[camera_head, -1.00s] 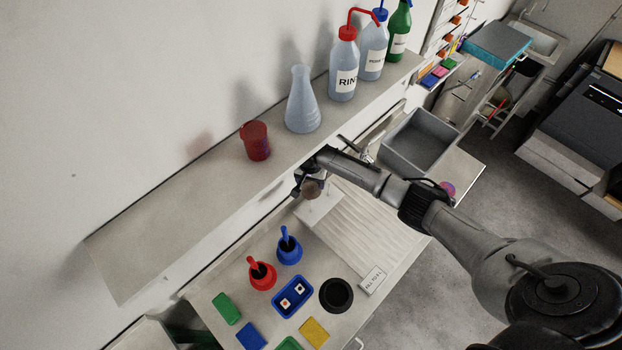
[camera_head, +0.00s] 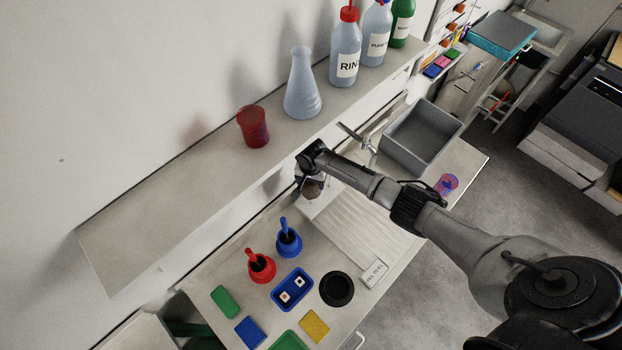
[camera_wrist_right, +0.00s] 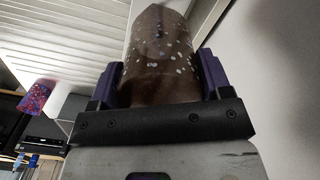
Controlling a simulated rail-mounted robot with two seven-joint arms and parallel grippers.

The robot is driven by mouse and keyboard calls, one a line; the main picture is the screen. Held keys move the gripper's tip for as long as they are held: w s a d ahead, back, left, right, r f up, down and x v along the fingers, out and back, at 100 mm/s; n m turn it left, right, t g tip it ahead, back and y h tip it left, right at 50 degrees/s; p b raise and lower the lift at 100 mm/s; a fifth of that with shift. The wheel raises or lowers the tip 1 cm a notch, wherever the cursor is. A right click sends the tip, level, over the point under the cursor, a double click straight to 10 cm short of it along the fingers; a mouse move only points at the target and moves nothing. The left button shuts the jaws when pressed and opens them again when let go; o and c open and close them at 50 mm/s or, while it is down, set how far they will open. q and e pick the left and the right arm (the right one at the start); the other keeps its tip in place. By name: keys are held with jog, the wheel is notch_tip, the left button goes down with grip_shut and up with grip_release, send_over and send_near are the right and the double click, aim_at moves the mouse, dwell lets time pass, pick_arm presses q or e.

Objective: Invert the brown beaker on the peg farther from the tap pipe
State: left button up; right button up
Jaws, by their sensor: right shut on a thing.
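My right gripper (camera_head: 308,180) is shut on the brown beaker (camera_head: 313,189), holding it above the back of the ribbed drainer (camera_head: 350,226). In the right wrist view the beaker (camera_wrist_right: 160,60) is brown with pale specks, between the purple fingers of the gripper (camera_wrist_right: 160,82). I cannot tell which way its mouth faces. The metal tap pipe (camera_head: 367,148) rises behind the sink, to the right of the gripper. No peg can be made out clearly; the arm and beaker cover part of the drainer's back. My left gripper is not in view.
A shelf (camera_head: 190,185) above the counter bears a red cup (camera_head: 253,126), a flask (camera_head: 302,90) and several bottles. The grey sink (camera_head: 422,135) is at right, with a speckled red-blue cup (camera_head: 446,184) near the counter edge. Coloured items and a black ring (camera_head: 336,288) occupy the front left.

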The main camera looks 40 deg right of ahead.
jog(key=shift+f+b, duration=1.8)
jog(key=shift+f, duration=1.25)
jog(key=shift+f+b, duration=0.9)
jog(key=shift+f, duration=0.4)
jog(key=shift+f, duration=0.2)
jog(key=o, duration=1)
jog(key=shift+o, duration=0.2)
jog(key=shift+r, duration=0.5)
notch_tip(320, 180, up, 11)
jog(key=shift+r+p, duration=0.15)
jog(key=shift+p, duration=0.5)
jog(key=shift+r, duration=0.75)
